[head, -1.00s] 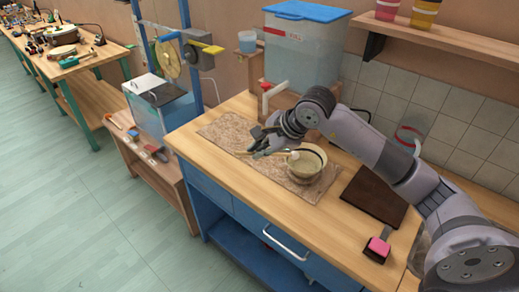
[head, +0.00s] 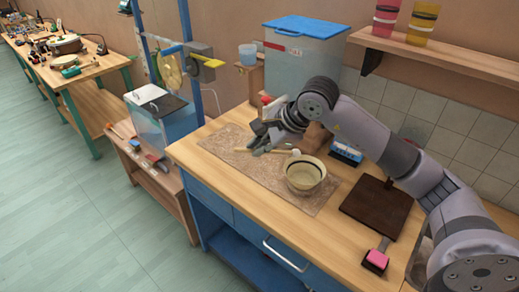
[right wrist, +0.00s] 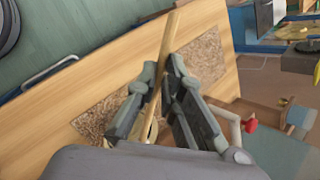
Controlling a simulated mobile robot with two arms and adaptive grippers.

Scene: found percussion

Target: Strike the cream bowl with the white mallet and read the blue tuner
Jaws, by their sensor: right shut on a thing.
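The cream bowl (head: 304,180), with a dark band inside its rim, stands upright on a speckled mat (head: 228,147) on the wooden worktop. My right gripper (head: 262,141) is beyond and left of the bowl, shut on the white mallet's wooden handle (head: 243,150). The mallet's white head (head: 295,153) appears at the bowl's far left rim; I cannot tell whether they touch. In the right wrist view the handle (right wrist: 168,45) runs between the gripper's fingers (right wrist: 160,90). The blue tuner (head: 346,153) stands behind the bowl to the right, its reading too small to make out. My left gripper is out of view.
A dark brown board (head: 377,206) and a pink-topped block (head: 376,259) lie on the right of the worktop. A clear tank with a blue lid (head: 305,27) stands behind my right arm. A shelf (head: 430,50) with cups is at upper right.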

